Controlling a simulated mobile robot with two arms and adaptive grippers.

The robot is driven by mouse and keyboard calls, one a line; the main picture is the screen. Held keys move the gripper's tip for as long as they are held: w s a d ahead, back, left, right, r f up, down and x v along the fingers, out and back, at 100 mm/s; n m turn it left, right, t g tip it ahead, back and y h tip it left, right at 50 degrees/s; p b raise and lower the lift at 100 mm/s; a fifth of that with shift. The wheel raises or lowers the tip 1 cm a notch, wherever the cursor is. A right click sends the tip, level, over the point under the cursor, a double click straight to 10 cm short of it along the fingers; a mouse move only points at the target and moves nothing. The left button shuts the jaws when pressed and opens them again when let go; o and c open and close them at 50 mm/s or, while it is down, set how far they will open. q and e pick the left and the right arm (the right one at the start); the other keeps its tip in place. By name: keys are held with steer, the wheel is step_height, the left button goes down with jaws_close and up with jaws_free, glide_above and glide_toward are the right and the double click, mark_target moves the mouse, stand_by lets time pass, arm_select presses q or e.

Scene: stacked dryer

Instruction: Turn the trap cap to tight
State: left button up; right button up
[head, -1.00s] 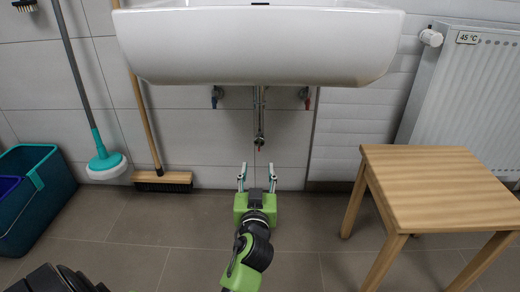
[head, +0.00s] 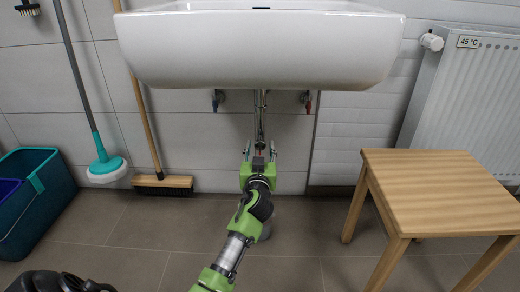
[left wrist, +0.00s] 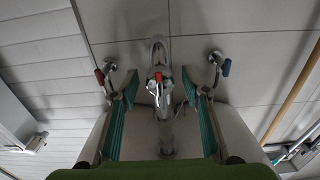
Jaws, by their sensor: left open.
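The chrome trap pipe (head: 260,112) hangs from the underside of the white sink (head: 259,45). In the left wrist view the trap (left wrist: 161,88) shows as a chrome body with a red mark (left wrist: 158,77) on it, which I take to be on the cap. My left gripper (head: 259,151) is open below the sink, at the trap's lower end. In the left wrist view its two teal-padded fingers (left wrist: 163,95) stand apart on either side of the trap, with gaps on both sides. In the head view the gripper largely hides the cap.
Valves with a blue handle (head: 215,101) and a red handle (head: 308,101) flank the pipe on the wall. A wooden stool (head: 435,190) stands right, before a radiator (head: 470,100). A broom (head: 163,184), mop (head: 107,168) and teal bucket (head: 40,200) stand left. Floor between is clear.

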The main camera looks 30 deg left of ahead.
arm_select(q)
steer(key=c, duration=1.1)
